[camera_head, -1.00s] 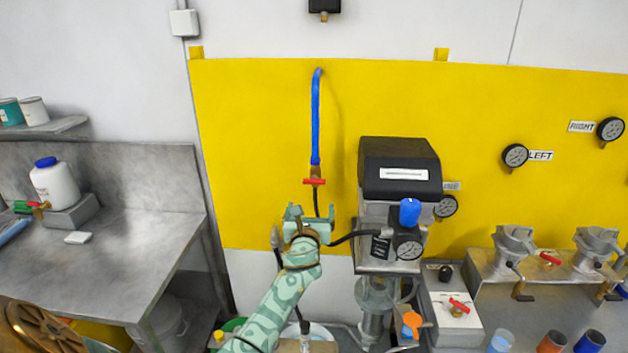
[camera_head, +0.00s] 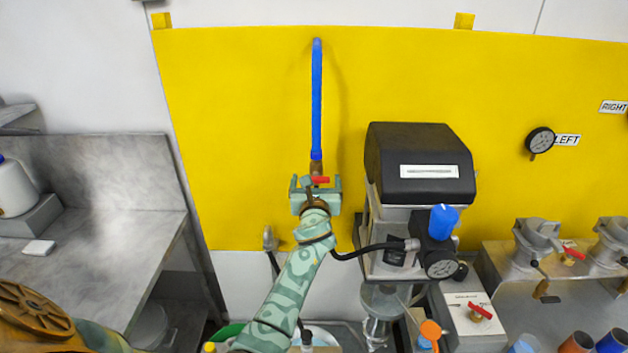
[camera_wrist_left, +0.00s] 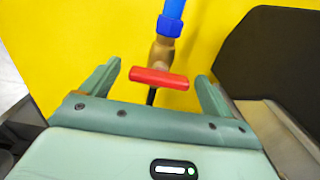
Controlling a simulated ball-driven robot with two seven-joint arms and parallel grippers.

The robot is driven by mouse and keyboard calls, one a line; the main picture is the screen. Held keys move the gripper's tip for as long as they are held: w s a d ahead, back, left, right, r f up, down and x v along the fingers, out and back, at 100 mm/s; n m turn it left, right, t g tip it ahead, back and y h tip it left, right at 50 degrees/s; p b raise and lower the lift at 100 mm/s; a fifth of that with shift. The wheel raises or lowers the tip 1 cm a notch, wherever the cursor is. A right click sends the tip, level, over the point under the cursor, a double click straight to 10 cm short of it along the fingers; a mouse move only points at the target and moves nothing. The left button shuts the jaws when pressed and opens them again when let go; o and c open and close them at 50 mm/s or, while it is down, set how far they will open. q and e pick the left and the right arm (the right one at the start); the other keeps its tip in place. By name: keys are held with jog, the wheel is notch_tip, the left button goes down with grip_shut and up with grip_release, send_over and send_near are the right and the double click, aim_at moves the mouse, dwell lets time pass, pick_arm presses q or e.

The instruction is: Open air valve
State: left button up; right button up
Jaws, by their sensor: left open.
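The air valve is a brass fitting (camera_wrist_left: 161,51) with a red handle (camera_wrist_left: 158,78) at the lower end of a blue hose (camera_head: 316,100) on the yellow wall panel. In the left wrist view the handle lies crosswise to the hose, slightly tilted. My left gripper (camera_head: 315,184) is open and just in front of the valve. In the left wrist view the handle shows between the two spread fingers of the left gripper (camera_wrist_left: 158,83), and no contact is visible. In the head view the gripper partly hides the handle (camera_head: 320,180). My right gripper is not in view.
A black-topped machine (camera_head: 418,160) with a blue knob (camera_head: 443,220) stands close to the right of my left gripper. A gauge (camera_head: 540,141) hangs on the panel further right. A steel bench (camera_head: 100,265) is at the left. The panel left of the hose is clear.

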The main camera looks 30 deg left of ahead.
pick_arm(q)
jog(key=shift+s+d+r, duration=0.1)
jog(key=shift+c, duration=1.2)
jog(key=c, duration=0.7)
jog(key=shift+c, duration=0.2)
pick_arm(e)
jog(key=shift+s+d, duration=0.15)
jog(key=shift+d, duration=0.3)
